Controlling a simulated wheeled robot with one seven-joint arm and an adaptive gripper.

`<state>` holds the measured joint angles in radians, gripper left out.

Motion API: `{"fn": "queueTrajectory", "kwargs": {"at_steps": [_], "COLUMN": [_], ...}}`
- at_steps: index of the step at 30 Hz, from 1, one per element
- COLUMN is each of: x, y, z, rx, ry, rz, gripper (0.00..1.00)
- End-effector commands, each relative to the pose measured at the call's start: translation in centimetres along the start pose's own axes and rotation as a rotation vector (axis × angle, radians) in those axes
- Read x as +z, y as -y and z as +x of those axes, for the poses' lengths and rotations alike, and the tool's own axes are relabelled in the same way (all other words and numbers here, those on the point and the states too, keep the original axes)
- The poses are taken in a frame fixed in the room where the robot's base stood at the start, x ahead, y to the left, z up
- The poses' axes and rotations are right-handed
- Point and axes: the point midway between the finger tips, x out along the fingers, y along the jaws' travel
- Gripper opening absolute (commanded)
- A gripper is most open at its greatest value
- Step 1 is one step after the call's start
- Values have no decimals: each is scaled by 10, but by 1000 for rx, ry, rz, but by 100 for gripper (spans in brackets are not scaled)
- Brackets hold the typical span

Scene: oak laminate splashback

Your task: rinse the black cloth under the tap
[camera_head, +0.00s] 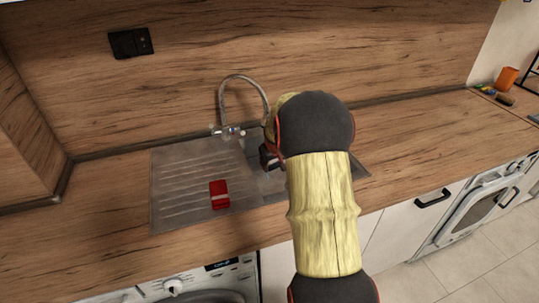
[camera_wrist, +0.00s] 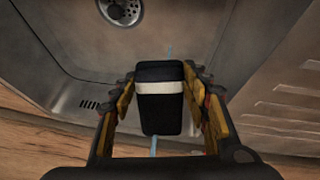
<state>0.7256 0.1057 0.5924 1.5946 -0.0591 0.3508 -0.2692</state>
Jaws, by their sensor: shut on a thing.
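The black cloth (camera_wrist: 160,112), a folded block with a white band, is between the fingers of my gripper (camera_wrist: 161,82) in the wrist view. My gripper is shut on it, above the steel sink basin (camera_wrist: 208,25). A thin pale-blue streak shows beyond and below the cloth; I cannot tell whether it is running water. In the head view, the curved chrome tap (camera_head: 243,82) stands behind the sink, just left of my gripper (camera_head: 268,157). My arm hides the cloth and much of the basin there.
A red block with a white band (camera_head: 219,194) lies on the ribbed drainboard (camera_head: 180,171) left of the basin. The drain (camera_wrist: 121,10) is clear. An orange cup (camera_head: 507,77) and small items stand far right. The worktop right of the sink is free.

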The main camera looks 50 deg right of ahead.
Motion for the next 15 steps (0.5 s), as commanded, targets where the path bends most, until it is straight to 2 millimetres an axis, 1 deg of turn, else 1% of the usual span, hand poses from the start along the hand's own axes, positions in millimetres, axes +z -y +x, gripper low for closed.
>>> {"fn": "queueTrajectory", "kwargs": {"at_steps": [15], "x": [31], "y": [12], "z": [-18], "rx": [0], "ry": [-1], "rz": [0], "gripper": [17]}}
